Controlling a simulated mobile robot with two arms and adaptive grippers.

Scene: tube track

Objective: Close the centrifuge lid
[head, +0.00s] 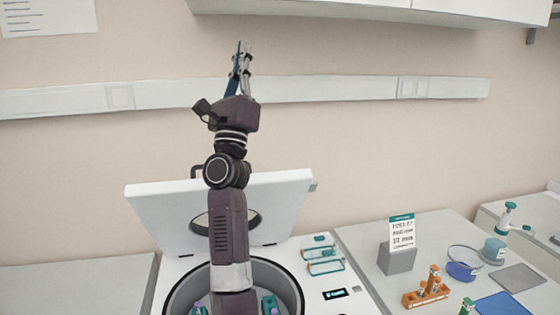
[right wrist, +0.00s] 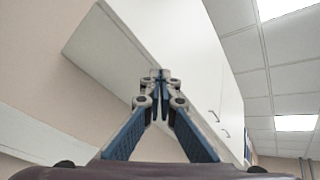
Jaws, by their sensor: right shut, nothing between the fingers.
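The centrifuge lid (head: 290,205) is a white panel standing open and tilted back at the rear of the centrifuge. The white centrifuge (head: 330,262) has an open round bowl (head: 180,299) with teal parts inside; my arm hides the middle of the bowl and of the lid. My right gripper (head: 243,47) is well above the lid, pointing up in front of the wall. In the right wrist view (right wrist: 161,76) its fingertips meet and hold nothing. My left gripper is not in view.
Teal-framed racks (head: 324,262) lie on the centrifuge's top at the right. The right bench holds a grey block with a label card (head: 402,232), an orange rack (head: 425,296) and a blue dish (head: 463,270). A wall cabinet (head: 400,8) hangs overhead. The left bench (head: 75,285) is clear.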

